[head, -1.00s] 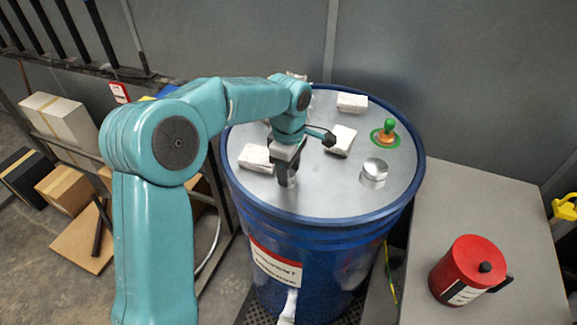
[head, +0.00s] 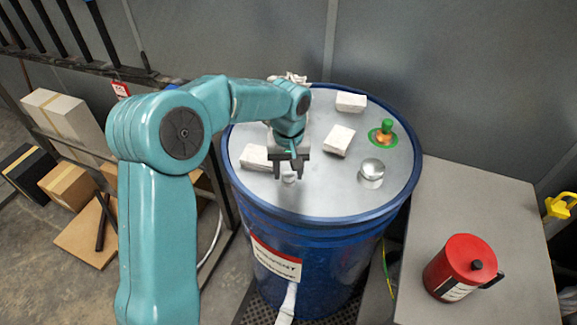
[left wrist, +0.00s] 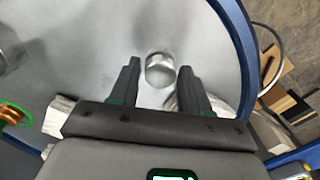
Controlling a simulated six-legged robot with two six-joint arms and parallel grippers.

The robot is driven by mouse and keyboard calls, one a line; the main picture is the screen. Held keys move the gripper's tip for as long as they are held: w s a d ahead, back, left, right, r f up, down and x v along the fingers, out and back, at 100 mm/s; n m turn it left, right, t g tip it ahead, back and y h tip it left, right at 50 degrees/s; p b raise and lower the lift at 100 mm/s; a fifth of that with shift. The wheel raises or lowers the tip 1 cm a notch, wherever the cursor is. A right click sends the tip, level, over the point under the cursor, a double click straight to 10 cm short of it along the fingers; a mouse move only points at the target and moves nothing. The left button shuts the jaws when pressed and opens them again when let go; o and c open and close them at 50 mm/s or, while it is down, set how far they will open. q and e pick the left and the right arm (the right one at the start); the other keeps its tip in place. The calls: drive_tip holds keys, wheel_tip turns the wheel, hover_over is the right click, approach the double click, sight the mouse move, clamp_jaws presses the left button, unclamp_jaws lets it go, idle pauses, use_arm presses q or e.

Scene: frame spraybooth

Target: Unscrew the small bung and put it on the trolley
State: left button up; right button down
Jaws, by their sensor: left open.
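The small bung (head: 289,178) is a small silver plug on the grey lid of the blue drum (head: 330,197), near the lid's front left. In the left wrist view the small bung (left wrist: 160,69) shows between and just beyond the fingertips. My left gripper (head: 289,172) is open and points down over the bung, one finger to each side. In the left wrist view the open gripper (left wrist: 160,75) has clear gaps to the bung. The grey flat top at the right, which looks like the trolley (head: 475,195), stands beside the drum. My right gripper is not in view.
A larger silver bung (head: 372,169), a green and orange fitting (head: 383,134) and several white blocks, one (head: 339,141) in mid-lid, are on the lid. A red can (head: 462,266) stands on the grey top, with free room behind it. Boxes lie at left.

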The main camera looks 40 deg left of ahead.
use_arm(q)
drive_tip(key=m, duration=0.2)
drive_tip(key=shift+r+m+p, duration=0.1)
drive_tip(key=shift+m+p, duration=0.2)
drive_tip(key=shift+p, duration=0.1)
drive_tip(key=shift+m, duration=1)
drive_tip(key=shift+m+p, duration=0.55)
drive_tip(key=shift+m, duration=1.75)
drive_tip(key=c, duration=0.7)
drive_tip(key=shift+f+n+b, duration=0.25)
drive_tip(key=shift+n+b, duration=0.1)
drive_tip(key=shift+n, duration=0.75)
drive_tip(key=shift+r+n, duration=0.15)
drive_tip(key=shift+n, duration=1.05)
drive_tip(key=shift+b, duration=0.3)
